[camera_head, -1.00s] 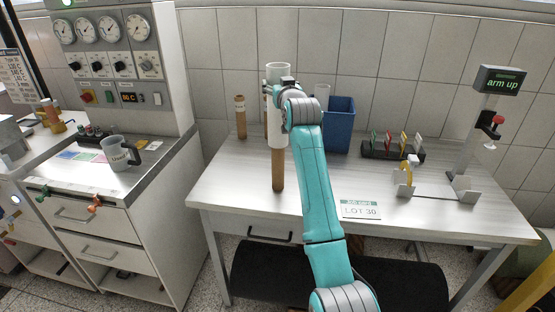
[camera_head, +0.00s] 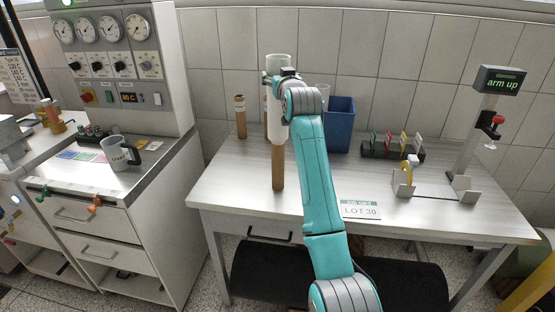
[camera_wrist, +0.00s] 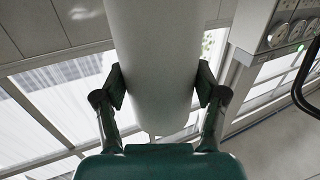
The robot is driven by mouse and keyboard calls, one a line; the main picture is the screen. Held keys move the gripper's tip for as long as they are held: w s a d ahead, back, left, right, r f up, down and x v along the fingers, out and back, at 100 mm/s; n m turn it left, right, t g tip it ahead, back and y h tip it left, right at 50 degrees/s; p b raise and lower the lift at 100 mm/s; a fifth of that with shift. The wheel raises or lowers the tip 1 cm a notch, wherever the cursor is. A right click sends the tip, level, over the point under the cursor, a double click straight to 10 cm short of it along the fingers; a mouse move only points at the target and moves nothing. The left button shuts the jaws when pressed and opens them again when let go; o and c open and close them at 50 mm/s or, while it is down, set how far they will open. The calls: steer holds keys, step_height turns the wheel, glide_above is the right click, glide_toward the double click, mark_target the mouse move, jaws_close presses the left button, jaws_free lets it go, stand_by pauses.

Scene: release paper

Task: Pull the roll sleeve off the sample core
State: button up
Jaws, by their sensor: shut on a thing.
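The white roll sleeve (camera_head: 277,120) stands upright around the brown sample core (camera_head: 278,170), whose lower part shows bare below it down to the table. The core's top is hidden inside the sleeve. My gripper (camera_head: 277,79) is shut on the sleeve near its upper end, partly hidden behind my wrist in the head view. In the wrist view my gripper (camera_wrist: 163,90) has a dark finger on each side of the sleeve (camera_wrist: 165,50).
Another brown core (camera_head: 240,117) stands at the back left of the table (camera_head: 235,185). A blue bin (camera_head: 340,125), a rack of coloured cards (camera_head: 392,150) and a stand with an "arm up" display (camera_head: 500,80) are to the right. A LOT 30 card (camera_head: 360,208) lies at the front.

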step_height(320, 180, up, 6)
steer(key=shift+r, duration=0.15)
stand_by(1.1)
steer(key=shift+r, duration=0.2)
steer(key=shift+r, duration=1.85)
